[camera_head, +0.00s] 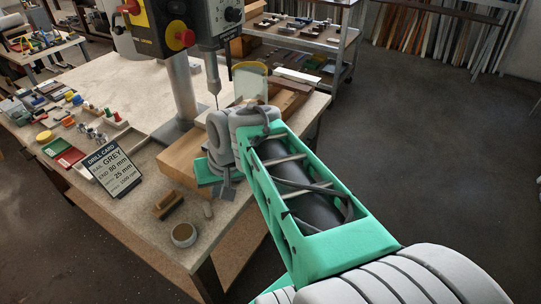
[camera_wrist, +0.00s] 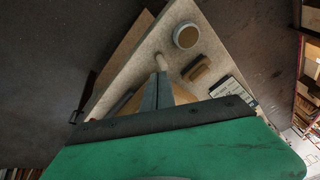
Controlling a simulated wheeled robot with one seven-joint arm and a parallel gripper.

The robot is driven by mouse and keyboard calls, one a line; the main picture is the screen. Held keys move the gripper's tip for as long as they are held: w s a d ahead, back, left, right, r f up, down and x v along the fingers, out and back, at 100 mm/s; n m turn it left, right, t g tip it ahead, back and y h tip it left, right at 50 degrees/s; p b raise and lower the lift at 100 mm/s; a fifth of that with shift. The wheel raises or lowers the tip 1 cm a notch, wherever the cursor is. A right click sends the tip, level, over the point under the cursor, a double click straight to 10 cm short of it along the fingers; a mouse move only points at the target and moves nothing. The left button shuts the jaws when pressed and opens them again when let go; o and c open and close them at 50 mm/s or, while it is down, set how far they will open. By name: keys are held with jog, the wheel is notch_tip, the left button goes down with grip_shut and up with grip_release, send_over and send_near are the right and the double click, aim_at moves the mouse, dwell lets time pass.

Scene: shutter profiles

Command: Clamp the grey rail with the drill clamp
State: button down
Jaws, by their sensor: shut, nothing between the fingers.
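My gripper (camera_head: 228,193) is shut and empty above the front part of the bench, to the right of the drill card. In the wrist view its closed fingers (camera_wrist: 160,82) point at the bench top. A pale peg (camera_wrist: 160,62) shows just past the fingertips; I cannot tell whether they touch. The drill press (camera_head: 182,75) stands behind my arm with its bit (camera_head: 216,96) pointing down. My arm hides the area below the bit. I cannot make out the drill clamp or pick out the grey rail with certainty.
The drill card (camera_head: 113,170) stands on the bench (camera_head: 130,88), reading GREY, END 80 mm, 25 mm. A brown brush-like block (camera_head: 167,204) and a round cup (camera_head: 184,235) lie near the front edge. A wooden block (camera_head: 185,160) is beside my gripper. A yellow-topped guard (camera_head: 250,80) stands behind my wrist.

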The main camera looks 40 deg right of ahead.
jog(key=w+d+f+m+t+y, duration=0.15)
jog(key=d+m, duration=0.55)
jog(key=d, duration=1.1)
jog(key=s+d+m+t, duration=0.4)
jog(key=s+d, duration=0.3)
jog(key=d, duration=0.4)
jog(key=w+a+r+p+x, duration=0.1)
jog(key=r+p+x, duration=0.1)
jog(key=x, duration=1)
jog(key=shift+w+a, duration=0.2)
jog(key=shift+w, duration=0.1)
jog(key=shift+w+g+y, duration=0.1)
jog(key=shift+g+y, duration=0.15)
